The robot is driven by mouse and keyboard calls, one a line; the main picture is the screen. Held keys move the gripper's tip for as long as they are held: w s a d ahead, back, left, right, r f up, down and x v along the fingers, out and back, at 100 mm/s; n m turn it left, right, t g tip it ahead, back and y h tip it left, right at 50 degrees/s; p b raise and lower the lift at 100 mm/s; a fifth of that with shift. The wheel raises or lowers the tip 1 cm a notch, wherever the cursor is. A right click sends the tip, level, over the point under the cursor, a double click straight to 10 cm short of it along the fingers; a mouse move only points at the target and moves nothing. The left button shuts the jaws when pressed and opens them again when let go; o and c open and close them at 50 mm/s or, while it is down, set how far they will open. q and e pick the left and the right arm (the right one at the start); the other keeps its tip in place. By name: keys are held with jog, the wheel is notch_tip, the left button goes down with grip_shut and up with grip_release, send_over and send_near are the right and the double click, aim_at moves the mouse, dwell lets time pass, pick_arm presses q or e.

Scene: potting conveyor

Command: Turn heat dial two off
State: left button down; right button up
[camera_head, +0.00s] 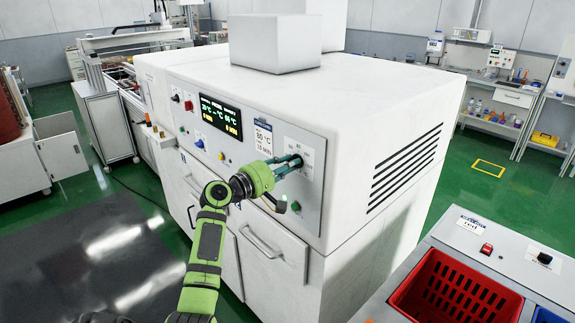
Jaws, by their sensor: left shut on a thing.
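The white oven-like machine (340,110) has a grey control panel (215,138) on its front. My left gripper (296,161) reaches to the right part of this panel, with its fingers closed at a dial under a small printed label. The dial itself is mostly hidden by the fingers, so I cannot read its pointer or its number. A dark display (220,117) with green and yellow text sits left of it, beside a white card (263,138) that reads 80 °C. My right gripper is not in view.
Small knobs and buttons sit on the panel's left part, including a red one (188,105). A drawer handle (262,243) is below the panel. A red crate (455,290) stands in a grey bench at lower right. Green floor lies open behind it.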

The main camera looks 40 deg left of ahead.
pick_arm(q)
jog(key=c, duration=1.1)
grip_release()
jog(key=s+a, duration=0.1)
jog(key=s, duration=1.1)
jog(key=shift+w, duration=0.1)
